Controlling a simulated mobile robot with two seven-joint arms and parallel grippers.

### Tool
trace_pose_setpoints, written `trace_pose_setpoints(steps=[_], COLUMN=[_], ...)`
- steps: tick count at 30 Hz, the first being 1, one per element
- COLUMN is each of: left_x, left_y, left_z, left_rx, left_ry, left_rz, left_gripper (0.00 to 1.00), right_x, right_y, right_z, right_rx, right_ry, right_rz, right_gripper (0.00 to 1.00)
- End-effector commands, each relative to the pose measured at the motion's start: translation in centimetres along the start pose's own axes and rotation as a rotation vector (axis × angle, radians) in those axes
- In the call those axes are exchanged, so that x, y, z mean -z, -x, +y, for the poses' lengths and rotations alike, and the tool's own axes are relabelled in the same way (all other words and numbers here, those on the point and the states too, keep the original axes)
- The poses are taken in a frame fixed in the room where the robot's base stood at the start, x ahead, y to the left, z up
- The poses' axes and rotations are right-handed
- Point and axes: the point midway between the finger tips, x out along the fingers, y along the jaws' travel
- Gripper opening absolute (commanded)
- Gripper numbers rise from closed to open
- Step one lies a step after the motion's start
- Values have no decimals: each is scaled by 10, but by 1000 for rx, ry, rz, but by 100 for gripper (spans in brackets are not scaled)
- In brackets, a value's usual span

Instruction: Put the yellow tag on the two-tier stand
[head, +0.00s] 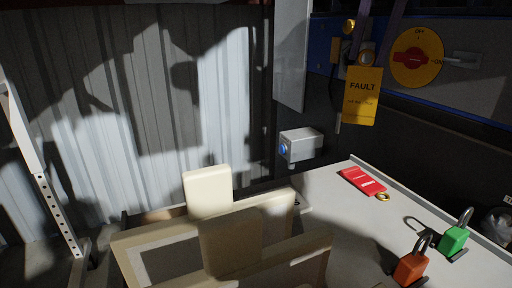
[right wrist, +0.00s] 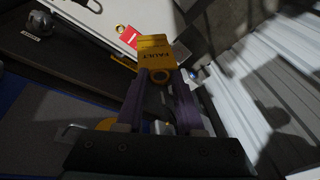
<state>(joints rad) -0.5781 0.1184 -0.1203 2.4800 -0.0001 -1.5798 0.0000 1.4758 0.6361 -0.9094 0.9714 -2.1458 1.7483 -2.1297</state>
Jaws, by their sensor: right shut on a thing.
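The yellow tag (head: 361,100), printed FAULT, hangs below my right gripper (head: 367,52). Its ring end is between the fingertips. In the right wrist view my right gripper (right wrist: 161,77) is shut on the tag (right wrist: 156,52), which sticks out past the fingers. A pale, rimmed top (head: 345,220) at the lower right looks like the upper tier of the two-tier stand. Its lower tier cannot be made out. The tag is apart from this top, above and behind its far edge in the head view. My left gripper is not in view.
On the pale top lie a red tag (head: 362,181), an orange padlock (head: 411,268) and a green padlock (head: 453,240). A grey box with a blue button (head: 302,146) is behind. A red rotary switch (head: 415,57) is at the upper right. Beige panels (head: 207,192) fill the lower middle.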

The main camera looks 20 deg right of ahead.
Motion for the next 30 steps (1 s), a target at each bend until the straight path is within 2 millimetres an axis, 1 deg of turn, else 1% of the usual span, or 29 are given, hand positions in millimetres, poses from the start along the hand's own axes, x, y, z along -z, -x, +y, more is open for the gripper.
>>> trace_pose_setpoints(steps=[1, 6, 9, 12, 20, 24, 26, 30], left_x=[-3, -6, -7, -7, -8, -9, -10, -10], left_y=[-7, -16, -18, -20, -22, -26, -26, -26], left_z=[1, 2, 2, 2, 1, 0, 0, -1], left_rx=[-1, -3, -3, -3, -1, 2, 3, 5], left_ry=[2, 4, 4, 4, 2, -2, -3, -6], left_rz=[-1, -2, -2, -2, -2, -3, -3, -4], left_gripper=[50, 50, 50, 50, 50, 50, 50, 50], right_x=[-6, -18, -24, -29, -34, -39, -41, -41], right_y=[-20, -68, -92, -108, -129, -151, -158, -160], right_z=[4, 12, 15, 18, 21, 25, 26, 26], right_rx=[-5, -5, -3, -2, -2, -2, -1, 0], right_ry=[2, 0, 0, 1, 0, 0, 0, 0], right_rz=[-5, -5, -4, -3, -2, -3, -3, 0], right_gripper=[0, 0, 0, 0, 0, 0, 0, 0])
